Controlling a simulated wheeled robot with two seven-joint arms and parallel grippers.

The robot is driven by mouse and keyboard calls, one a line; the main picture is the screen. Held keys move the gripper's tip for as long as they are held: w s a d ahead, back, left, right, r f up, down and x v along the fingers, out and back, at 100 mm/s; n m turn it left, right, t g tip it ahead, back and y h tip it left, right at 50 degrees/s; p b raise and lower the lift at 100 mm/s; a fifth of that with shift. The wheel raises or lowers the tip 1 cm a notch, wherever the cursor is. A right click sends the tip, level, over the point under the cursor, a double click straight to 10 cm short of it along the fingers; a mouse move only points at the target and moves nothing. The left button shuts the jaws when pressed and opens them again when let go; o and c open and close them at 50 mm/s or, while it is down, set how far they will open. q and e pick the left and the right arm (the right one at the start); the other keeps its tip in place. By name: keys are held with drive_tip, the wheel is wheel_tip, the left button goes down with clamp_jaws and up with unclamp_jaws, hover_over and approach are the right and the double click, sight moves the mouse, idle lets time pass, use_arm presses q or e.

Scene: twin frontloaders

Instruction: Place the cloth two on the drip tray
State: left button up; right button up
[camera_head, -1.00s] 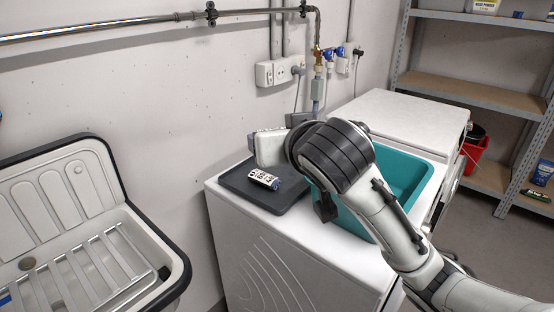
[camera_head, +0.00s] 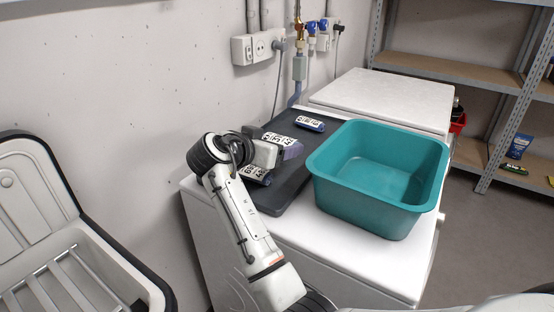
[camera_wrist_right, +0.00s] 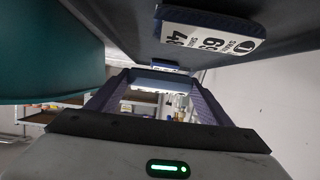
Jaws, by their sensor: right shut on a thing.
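My right gripper (camera_head: 277,153) is over the dark drip tray (camera_head: 297,186), on the white machine left of the teal tub. It is shut on a small purple-blue folded cloth (camera_head: 291,150) with a white printed label. In the right wrist view, a pale bar of this cloth (camera_wrist_right: 160,85) spans the fingertips. Whether it touches the tray is unclear. Two other labelled cloths lie on the tray, one at the back (camera_head: 311,123) and one in front (camera_head: 256,175), partly hidden by my gripper. I cannot read which number the held cloth bears. My left gripper is out of view.
The empty teal tub (camera_head: 375,203) stands right beside the tray. A second white machine top (camera_head: 385,98) behind is clear. A sink with a slatted rack (camera_head: 62,285) is at the left. Sockets and pipes are on the wall, and metal shelves (camera_head: 455,68) stand at the right.

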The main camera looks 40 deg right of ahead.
sight(261, 175)
drive_tip(key=shift+f, duration=2.6)
drive_tip(key=shift+f, duration=0.1)
drive_tip(key=shift+f+b, duration=0.15)
drive_tip(key=shift+b, duration=0.15)
drive_tip(key=o, duration=1.2)
drive_tip(key=shift+c, duration=0.2)
drive_tip(key=shift+r+p, duration=0.4)
drive_tip(key=v, duration=0.6)
drive_tip(key=shift+s+a+b, duration=0.1)
drive_tip(key=shift+a+b, duration=0.2)
drive_tip(key=shift+s+a+r, duration=0.15)
drive_tip(key=shift+s+a, duration=0.05)
drive_tip(key=shift+a, duration=0.15)
